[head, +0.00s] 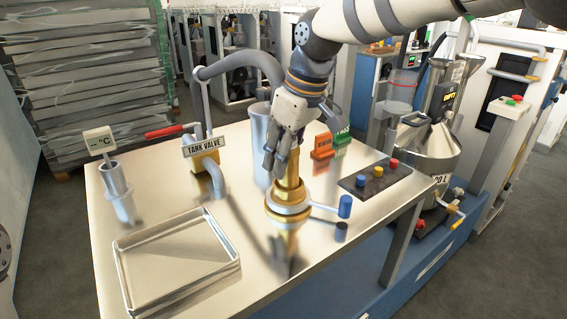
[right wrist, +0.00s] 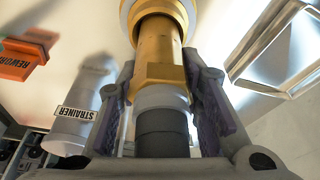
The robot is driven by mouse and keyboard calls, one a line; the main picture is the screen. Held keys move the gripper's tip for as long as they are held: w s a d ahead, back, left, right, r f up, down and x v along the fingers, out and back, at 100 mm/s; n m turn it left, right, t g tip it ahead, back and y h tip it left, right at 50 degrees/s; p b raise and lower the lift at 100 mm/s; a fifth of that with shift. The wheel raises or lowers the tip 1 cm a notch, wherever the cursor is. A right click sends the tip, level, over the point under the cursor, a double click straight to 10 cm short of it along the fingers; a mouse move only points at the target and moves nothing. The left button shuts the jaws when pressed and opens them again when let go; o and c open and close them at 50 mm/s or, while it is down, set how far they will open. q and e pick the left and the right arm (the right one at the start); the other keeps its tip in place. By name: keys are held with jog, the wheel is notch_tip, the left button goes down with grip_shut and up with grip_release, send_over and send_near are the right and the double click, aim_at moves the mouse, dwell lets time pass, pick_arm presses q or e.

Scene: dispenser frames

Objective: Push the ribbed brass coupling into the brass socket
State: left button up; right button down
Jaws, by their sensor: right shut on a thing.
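The brass coupling (head: 292,180) stands upright in the head view, its upper part between the fingers of my right gripper (head: 281,155). In the right wrist view the coupling (right wrist: 160,58) has a golden body with a grey collar and a dark ribbed-looking section nearer the palm. My right gripper (right wrist: 165,100) is shut on it, one finger on each side. The brass socket (head: 288,208) is directly below on the table. The coupling's far end meets the socket's ring (right wrist: 128,12); how deep it sits is hidden. My left gripper is not in view.
A lever with a blue knob (head: 345,206) reaches right from the socket. A metal tray (head: 178,262) lies front left. The tank valve sign (head: 204,147), strainer (right wrist: 75,128), orange rework sign (head: 322,147) and button panel (head: 375,179) stand around. Bare table lies between.

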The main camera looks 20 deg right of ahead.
jog(key=shift+x, duration=0.95)
jog(key=shift+s+d, duration=0.1)
jog(key=shift+d, duration=0.1)
jog(key=shift+r, duration=0.1)
jog(key=c, duration=1.1)
grip_release()
jog(key=shift+s, duration=0.1)
jog(key=shift+f, duration=0.25)
jog(key=v, duration=1.2)
jog(key=shift+r, duration=0.2)
